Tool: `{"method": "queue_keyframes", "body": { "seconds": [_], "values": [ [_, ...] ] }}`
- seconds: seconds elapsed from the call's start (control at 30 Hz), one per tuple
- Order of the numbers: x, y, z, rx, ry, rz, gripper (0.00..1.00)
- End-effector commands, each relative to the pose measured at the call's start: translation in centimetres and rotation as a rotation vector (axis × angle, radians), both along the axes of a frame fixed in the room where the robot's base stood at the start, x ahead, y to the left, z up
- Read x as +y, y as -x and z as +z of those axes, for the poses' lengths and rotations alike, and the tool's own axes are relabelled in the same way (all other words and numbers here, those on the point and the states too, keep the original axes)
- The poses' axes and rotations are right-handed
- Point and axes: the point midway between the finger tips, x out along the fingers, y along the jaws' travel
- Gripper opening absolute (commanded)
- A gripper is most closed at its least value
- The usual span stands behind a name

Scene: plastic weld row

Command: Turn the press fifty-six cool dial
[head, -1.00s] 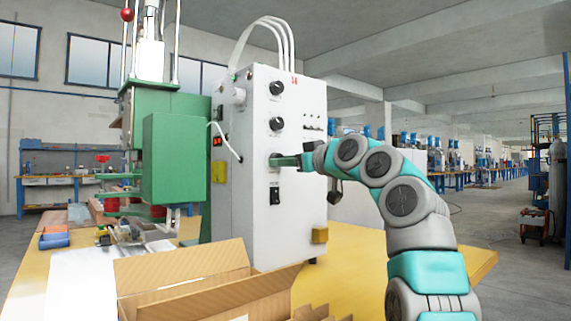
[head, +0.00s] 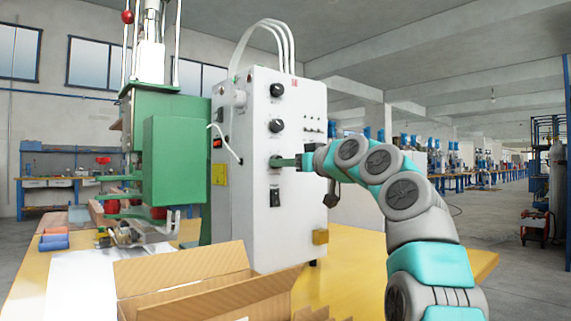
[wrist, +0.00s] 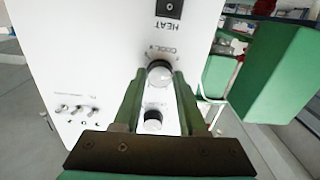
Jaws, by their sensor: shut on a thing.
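The press control box (head: 295,210) is a tall white cabinet with a column of black dials on its front. The cool dial (wrist: 159,74) is the lowest of them, just above the heat switch (head: 275,197). In the wrist view, which is upside down, the word COOL shows beside it. My gripper (head: 284,161) reaches in from the right, and its green fingers are shut on the cool dial, one on each side. The dial's pointer mark cannot be made out. In the head view the fingers largely hide this dial.
Two more dials (head: 277,126) sit above my gripper on the same panel. The green press (head: 175,160) stands to the left. An open cardboard box (head: 190,272) is on the yellow table (head: 355,262) in front.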

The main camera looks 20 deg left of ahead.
Motion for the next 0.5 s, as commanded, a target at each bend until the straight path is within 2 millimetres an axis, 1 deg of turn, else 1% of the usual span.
{"method": "queue_keyframes", "body": {
  "seconds": [0.1,0.5],
  "values": [
    [-0.11,0.09,0.2,0.009,-0.009,-0.001,0.0],
    [0.03,-0.01,-0.08,0.051,-0.029,0.0,0.0]
  ]
}}
